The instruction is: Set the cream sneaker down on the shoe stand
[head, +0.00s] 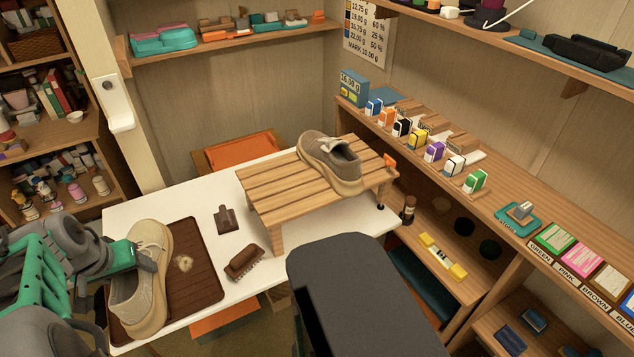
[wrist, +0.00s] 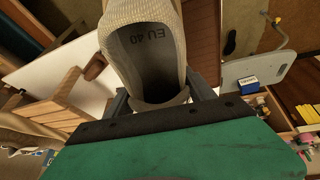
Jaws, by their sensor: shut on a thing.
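The cream sneaker (head: 153,250) is at the left of the head view, over the left part of a brown mat.
The brown mat (head: 200,262) lies on the white table (head: 190,198). A dark brown block (head: 224,219) and a brown brush (head: 244,262) lie between mat and stand. A small dark bottle (head: 408,208) is right of the stand. Shelves with small boxes (head: 435,150) line the right wall.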

